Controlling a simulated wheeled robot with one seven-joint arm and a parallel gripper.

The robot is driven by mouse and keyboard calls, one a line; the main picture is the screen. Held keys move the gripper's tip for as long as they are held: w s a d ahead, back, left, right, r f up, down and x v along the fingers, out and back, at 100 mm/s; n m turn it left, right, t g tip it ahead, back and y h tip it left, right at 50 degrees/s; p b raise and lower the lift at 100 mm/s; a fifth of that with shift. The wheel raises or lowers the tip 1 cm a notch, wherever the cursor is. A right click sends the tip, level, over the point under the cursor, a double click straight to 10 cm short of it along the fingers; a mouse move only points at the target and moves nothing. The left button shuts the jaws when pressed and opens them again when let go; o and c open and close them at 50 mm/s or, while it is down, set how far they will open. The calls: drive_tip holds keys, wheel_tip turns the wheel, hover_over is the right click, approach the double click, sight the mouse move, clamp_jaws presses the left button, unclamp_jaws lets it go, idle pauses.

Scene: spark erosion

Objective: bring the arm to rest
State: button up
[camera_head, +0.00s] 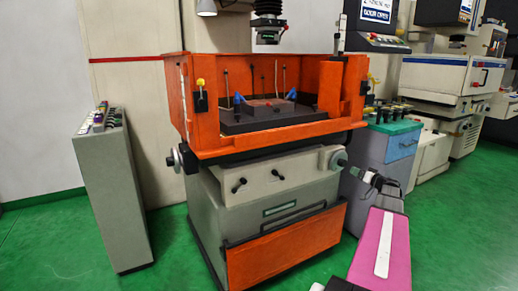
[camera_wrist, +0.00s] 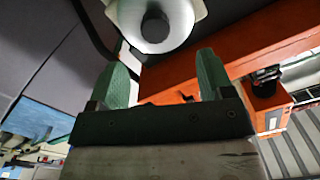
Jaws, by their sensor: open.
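My arm comes in from the lower right of the head view, with a pink link (camera_head: 380,250) bearing a white stripe. My gripper (camera_wrist: 161,72) shows in the wrist view with two green fingers wide apart and nothing between their pads. A pale round handwheel (camera_wrist: 180,30) with a dark hub lies just beyond the fingertips; I cannot tell whether they touch it. In the head view my gripper is small and partly hidden near the handwheel at the machine's front right.
The erosion machine has an orange tank (camera_head: 260,142) with a dark block inside and a grey base (camera_head: 235,205). A grey control pedestal (camera_head: 113,195) stands left. A blue-grey cabinet (camera_head: 398,150) stands right, close to my arm. Green floor (camera_head: 60,245) is clear at lower left.

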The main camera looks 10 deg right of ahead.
drive_tip(key=s+a+f+g, duration=0.3)
drive_tip(key=a+f, duration=0.1)
drive_tip(key=a, duration=0.6)
drive_tip(key=s+a+f+n+g, duration=0.15)
drive_tip(key=a+f+g, duration=0.25)
drive_tip(key=a, duration=0.6)
drive_tip(key=s+a+f+m+g, duration=0.1)
drive_tip(key=s+a+f+g, duration=0.3)
drive_tip(key=a, duration=0.7)
drive_tip(key=s+a+f+g+h, duration=0.2)
drive_tip(key=s+a+f+h, duration=0.1)
drive_tip(key=s+a, duration=0.3)
drive_tip(key=s+a+f+g+h, duration=0.3)
drive_tip(key=s+a, duration=0.3)
drive_tip(key=s, duration=0.4)
drive_tip(key=shift+s+a+f+h, duration=0.15)
drive_tip(key=shift+s+f+h, duration=0.05)
drive_tip(key=shift+h, duration=0.4)
